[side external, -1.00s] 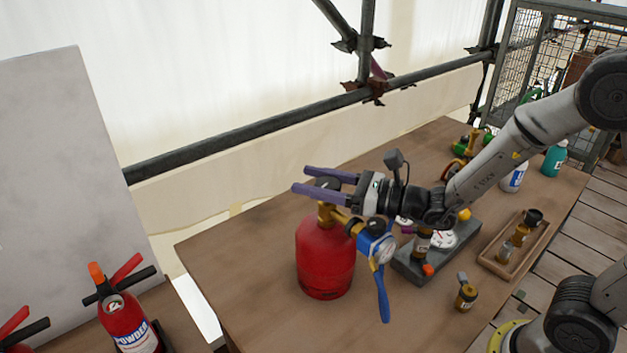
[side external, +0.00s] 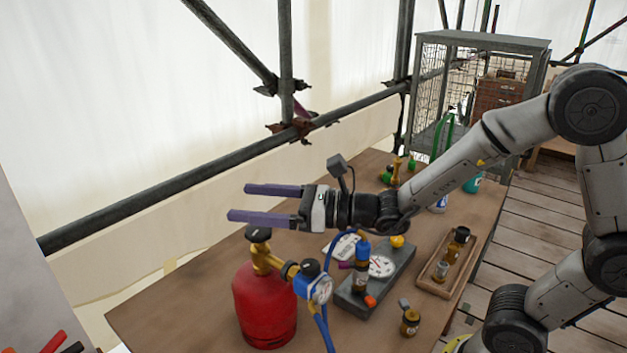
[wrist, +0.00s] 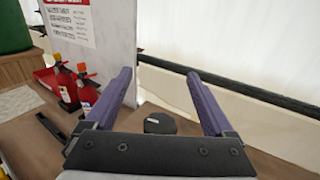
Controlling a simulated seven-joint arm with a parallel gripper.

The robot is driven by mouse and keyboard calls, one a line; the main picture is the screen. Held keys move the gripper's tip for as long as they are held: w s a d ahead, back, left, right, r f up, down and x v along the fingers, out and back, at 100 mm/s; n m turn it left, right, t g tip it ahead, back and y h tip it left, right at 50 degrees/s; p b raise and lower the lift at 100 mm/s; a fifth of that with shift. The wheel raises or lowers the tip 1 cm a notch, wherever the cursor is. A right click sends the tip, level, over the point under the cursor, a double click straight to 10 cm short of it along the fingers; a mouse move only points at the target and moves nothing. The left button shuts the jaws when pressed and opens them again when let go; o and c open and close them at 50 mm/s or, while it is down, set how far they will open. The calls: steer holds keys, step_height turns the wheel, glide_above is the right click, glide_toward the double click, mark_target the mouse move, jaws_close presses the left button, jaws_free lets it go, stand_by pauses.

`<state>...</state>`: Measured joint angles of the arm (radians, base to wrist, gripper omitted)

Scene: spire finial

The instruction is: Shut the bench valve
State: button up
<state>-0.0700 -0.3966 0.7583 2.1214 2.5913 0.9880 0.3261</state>
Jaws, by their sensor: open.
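A red gas cylinder (side external: 264,306) stands on the bench with a brass valve (side external: 262,262) on top, capped by a black round knob (side external: 258,234). A blue regulator with a gauge (side external: 316,286) joins the valve's side. My gripper (side external: 236,203) is open, its two purple fingers level and pointing left, above the knob and apart from it. In the wrist view the knob (wrist: 159,123) shows between and below the spread fingers (wrist: 160,88). Nothing is between the fingers. The cylinder body is not visible in the wrist view.
A grey block with a dial (side external: 381,266) and a yellow knob (side external: 397,241) sits right of the cylinder. A wooden tray (side external: 446,262) of brass fittings lies farther right. A blue hose (side external: 325,331) hangs from the regulator. A scaffold rail (side external: 200,180) runs behind the bench.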

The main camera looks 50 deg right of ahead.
steer(key=s+d+r, duration=0.3)
steer(key=s+r, duration=0.3)
steer(key=s, duration=0.4)
steer(key=shift+s+d+r, duration=0.15)
steer(key=shift+s+r, duration=0.2)
steer(key=shift+s, duration=0.05)
